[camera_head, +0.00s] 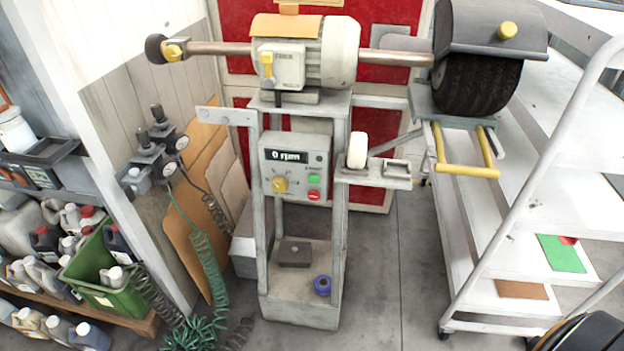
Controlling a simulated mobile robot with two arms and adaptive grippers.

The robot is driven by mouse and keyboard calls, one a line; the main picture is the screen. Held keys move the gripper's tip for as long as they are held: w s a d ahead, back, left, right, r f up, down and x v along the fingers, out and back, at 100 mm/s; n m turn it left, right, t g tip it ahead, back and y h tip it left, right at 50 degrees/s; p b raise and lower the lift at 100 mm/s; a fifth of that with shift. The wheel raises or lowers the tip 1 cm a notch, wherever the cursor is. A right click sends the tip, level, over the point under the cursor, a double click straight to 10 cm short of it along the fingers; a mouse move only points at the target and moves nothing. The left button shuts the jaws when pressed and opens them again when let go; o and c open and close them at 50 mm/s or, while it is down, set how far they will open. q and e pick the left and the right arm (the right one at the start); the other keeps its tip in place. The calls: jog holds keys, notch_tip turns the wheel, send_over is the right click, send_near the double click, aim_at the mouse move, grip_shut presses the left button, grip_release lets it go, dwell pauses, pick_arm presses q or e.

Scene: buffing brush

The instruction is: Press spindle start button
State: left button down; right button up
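The buffing machine's control box (295,168) is on the front of the grey stand. Its green button (314,180), with a small label above it that is too small to read surely, sits above a red button (314,195). A yellow knob (280,185) is to the left of the buttons. The display (290,156) reads "0 rpm". The motor (305,55) with its spindle (220,48) is on top, and a dark brush wheel (478,85) is on the right end under a hood. Neither of my grippers is in view.
A small shelf (375,177) with a white cylinder (357,150) juts out right of the box. Yellow bars (465,165) stick out below the wheel. A white wheeled rack (520,230) stands right. A green crate (105,275) and hanging hoses (205,255) are left. Floor ahead right of the stand is clear.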

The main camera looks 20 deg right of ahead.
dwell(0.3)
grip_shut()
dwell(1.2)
